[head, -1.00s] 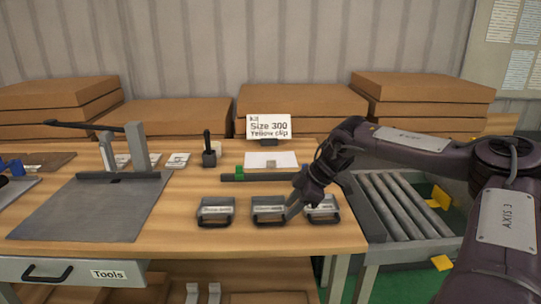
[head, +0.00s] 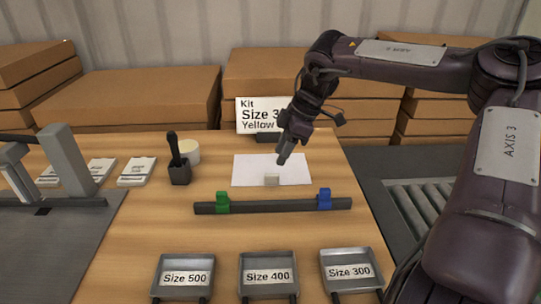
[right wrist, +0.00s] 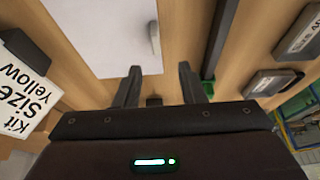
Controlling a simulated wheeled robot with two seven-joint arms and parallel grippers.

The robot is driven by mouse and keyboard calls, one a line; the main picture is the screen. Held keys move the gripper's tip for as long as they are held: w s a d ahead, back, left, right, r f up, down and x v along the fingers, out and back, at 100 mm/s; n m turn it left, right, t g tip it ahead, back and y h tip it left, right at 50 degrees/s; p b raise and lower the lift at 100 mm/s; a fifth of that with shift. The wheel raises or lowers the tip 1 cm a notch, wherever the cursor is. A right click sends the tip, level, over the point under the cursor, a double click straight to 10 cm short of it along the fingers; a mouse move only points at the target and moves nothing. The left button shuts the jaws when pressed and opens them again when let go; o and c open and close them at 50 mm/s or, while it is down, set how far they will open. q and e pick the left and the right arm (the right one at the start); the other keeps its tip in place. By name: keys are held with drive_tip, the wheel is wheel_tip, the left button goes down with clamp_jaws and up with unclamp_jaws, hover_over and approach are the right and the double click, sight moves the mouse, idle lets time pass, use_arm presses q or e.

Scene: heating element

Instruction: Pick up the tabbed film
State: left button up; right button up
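The tabbed film is a white sheet (head: 255,170) lying flat on the wooden table in the head view, with a small pale tab (head: 271,181) at its near edge. My right gripper (head: 283,160) is above the sheet, just behind the tab in the picture. In the right wrist view the sheet (right wrist: 105,30) is at the top, with the tab (right wrist: 154,38) at its edge. The two fingers of the right gripper (right wrist: 160,82) stand apart there, with nothing between them. The tab lies beyond the fingertips. My left gripper is not in view.
A dark rail (head: 270,207) with a green clip (head: 223,202) and a blue clip (head: 324,198) lies in front of the film. Several labelled trays (head: 267,272) line the near edge. A kit card (head: 258,115) stands behind. A black holder (head: 179,168) is to the left.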

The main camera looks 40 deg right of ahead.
sight(273, 174)
drive_tip(key=x, duration=0.2)
drive_tip(key=shift+w+f, duration=0.15)
drive_tip(key=shift+f, duration=0.25)
drive_tip(key=x, duration=0.3)
drive_tip(key=d+x, duration=0.1)
drive_tip(key=shift+a+f, duration=0.2)
drive_tip(key=shift+f, duration=0.35)
drive_tip(key=shift+r, duration=0.1)
clamp_jaws()
